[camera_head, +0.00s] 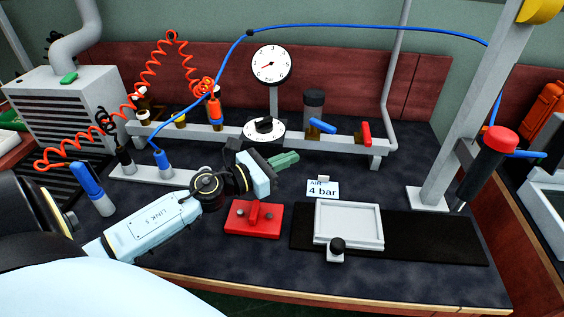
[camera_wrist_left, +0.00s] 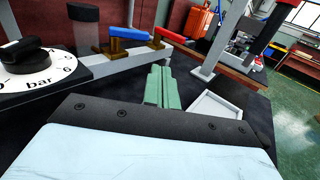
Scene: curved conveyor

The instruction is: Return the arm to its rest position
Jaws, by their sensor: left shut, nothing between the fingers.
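My left arm comes in from the left in the head view and reaches over the bench. Its gripper (camera_head: 290,158) has green fingers that are shut with nothing between them. They point right, in front of the dial knob and above the dark bench top. In the left wrist view the green fingers (camera_wrist_left: 161,86) lie together, pointing away toward the valve rail. My right gripper does not show in either view.
A white tray (camera_head: 376,242) sits on a black mat (camera_head: 440,238). A red block (camera_head: 235,228) lies below my left gripper. A pressure gauge (camera_head: 272,64), a valve rail (camera_head: 340,149) and a dial (camera_head: 264,131) stand behind it. A grey post (camera_head: 460,120) rises at right.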

